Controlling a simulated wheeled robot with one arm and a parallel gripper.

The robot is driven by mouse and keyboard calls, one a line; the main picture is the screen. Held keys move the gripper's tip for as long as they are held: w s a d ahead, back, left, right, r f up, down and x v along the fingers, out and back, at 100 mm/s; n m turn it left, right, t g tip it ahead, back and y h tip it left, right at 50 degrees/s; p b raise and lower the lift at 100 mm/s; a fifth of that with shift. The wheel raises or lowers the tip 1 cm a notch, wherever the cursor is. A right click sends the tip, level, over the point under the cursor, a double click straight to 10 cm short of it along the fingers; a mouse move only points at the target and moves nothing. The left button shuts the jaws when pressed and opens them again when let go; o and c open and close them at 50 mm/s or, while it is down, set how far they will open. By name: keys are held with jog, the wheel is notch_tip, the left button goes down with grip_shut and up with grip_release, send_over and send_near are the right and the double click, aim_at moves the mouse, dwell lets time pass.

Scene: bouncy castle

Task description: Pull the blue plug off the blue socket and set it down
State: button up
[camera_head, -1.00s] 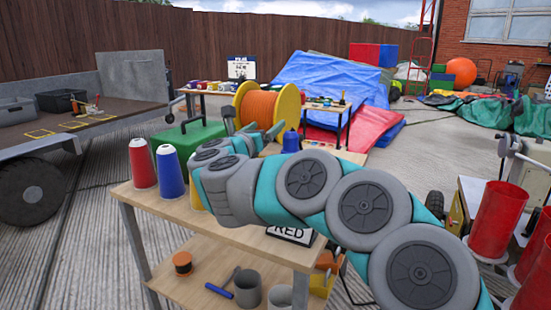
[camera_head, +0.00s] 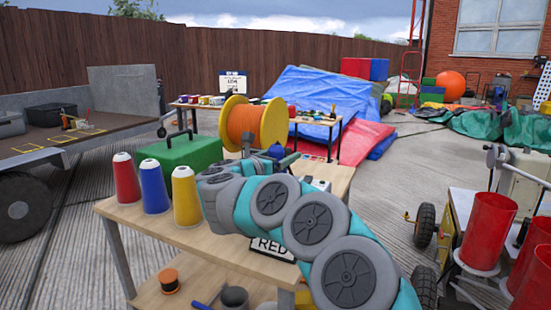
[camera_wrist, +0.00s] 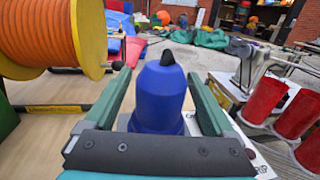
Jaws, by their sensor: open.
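The blue plug (camera_wrist: 158,98) stands upright with a black tip, in the middle of the wrist view. My gripper (camera_wrist: 160,76) is open, with one green finger on each side of the plug. Slim gaps show between the fingers and the plug, so it is not gripped. In the head view the plug (camera_head: 276,151) shows as a small dark blue piece beyond my arm, at the far side of the wooden table (camera_head: 140,218). The blue socket is hidden beneath the plug; a pale lettered plate (camera_wrist: 192,124) shows beside its foot.
An orange cable drum (camera_wrist: 50,32) stands close on the left, with a green box (camera_head: 180,158) beside it. Red (camera_head: 126,180), blue (camera_head: 154,188) and yellow (camera_head: 187,198) cones line the table's left part. Red cylinders (camera_head: 490,232) stand on a cart at right.

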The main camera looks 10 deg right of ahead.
jog(key=shift+w+d, duration=0.1)
jog(key=shift+d, duration=0.05)
grip_shut()
dwell(0.7)
